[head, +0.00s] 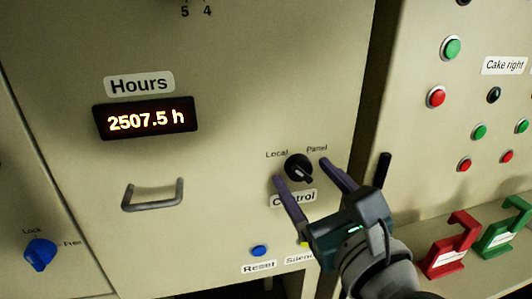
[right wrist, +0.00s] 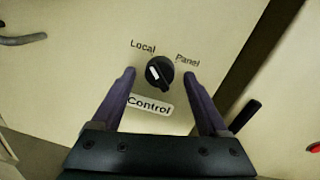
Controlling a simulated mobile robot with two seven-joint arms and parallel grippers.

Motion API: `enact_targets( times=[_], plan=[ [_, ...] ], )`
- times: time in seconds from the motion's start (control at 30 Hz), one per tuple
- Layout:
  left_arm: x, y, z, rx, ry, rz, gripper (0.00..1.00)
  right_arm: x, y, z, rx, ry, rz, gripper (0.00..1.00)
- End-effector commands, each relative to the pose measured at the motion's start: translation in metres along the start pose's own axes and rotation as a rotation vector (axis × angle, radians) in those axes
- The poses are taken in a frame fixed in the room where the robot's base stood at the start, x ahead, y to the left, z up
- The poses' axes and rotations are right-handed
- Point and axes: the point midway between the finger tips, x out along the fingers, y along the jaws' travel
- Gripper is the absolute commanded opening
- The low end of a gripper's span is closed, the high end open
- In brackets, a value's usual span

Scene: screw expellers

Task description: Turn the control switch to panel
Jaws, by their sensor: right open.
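The black control switch (head: 298,168) is a round knob on the beige cabinet front, between the printed words Local at upper left and Panel at upper right. In the right wrist view the knob (right wrist: 160,72) carries a white mark that points up and left, toward Local. A Control label (right wrist: 150,105) sits below it. My right gripper (head: 300,171) is open, its two purple fingers to the left and right of the knob with gaps on both sides. Whether the fingertips reach the knob's depth is hard to tell. My left gripper is not in view.
A metal handle (head: 152,195) and an hours display (head: 146,117) are on the same door. A blue Reset button (head: 259,251) is below the knob. To the right are a black handle (head: 383,168), red and green buttons, and red (head: 452,245) and green (head: 505,228) brackets.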

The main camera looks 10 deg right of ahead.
Motion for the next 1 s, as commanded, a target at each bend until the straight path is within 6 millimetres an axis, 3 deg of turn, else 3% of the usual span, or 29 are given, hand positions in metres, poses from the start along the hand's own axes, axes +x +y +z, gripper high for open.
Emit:
enact_targets(
  times=[0.27,0.9,1.0],
  plan=[
    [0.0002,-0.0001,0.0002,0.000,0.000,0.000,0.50,0.0019,-0.0001,-0.0001,0.001,0.001,0.000,0.77],
    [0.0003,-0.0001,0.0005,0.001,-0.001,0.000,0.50,0.0016,0.0000,-0.0001,0.001,0.001,0.000,0.05],
    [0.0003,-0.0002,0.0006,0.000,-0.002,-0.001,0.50,0.0016,0.0000,-0.0001,0.001,0.000,0.000,0.00]
  ],
)
